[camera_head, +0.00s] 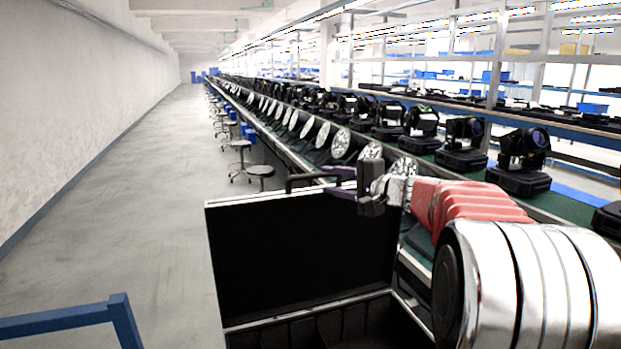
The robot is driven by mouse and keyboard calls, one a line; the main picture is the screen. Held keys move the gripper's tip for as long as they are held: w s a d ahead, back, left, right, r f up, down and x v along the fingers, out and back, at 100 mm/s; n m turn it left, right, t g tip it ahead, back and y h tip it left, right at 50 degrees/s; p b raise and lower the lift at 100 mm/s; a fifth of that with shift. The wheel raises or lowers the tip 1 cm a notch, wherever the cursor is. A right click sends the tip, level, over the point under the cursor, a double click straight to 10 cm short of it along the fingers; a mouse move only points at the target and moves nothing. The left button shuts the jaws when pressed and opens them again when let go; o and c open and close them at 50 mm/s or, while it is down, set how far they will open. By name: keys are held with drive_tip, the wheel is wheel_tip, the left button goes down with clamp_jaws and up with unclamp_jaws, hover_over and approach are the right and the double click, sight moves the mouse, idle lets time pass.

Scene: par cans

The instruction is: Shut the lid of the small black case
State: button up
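The black case (330,318) stands open low in the middle of the camera_head view. Its lid (300,250) is raised nearly upright, with its dark inner face towards me and a pale metal rim. Dividers show in the lower part, which the bottom of the picture cuts off. A dark bar like a handle (292,182) shows behind the lid's top edge. My gripper (343,182) is at the lid's top edge, right of its middle, beside that bar. I cannot tell whether its fingers are open or shut, or whether they touch the lid. My arm hides the case's right side.
A long bench with a row of black moving-head lights (522,160) and round lamp faces runs away behind the case. Stools (238,150) stand along it. A blue frame (70,318) is at lower left. The grey floor (140,210) on the left is clear up to the wall.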

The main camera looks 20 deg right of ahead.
sight(313, 178)
drive_tip(key=x, duration=0.8)
drive_tip(key=shift+w+a, duration=0.1)
drive_tip(key=shift+w, duration=0.15)
drive_tip(key=shift+c, duration=0.6)
clamp_jaws()
drive_tip(key=shift+f, duration=0.1)
drive_tip(key=shift+s+a, duration=0.1)
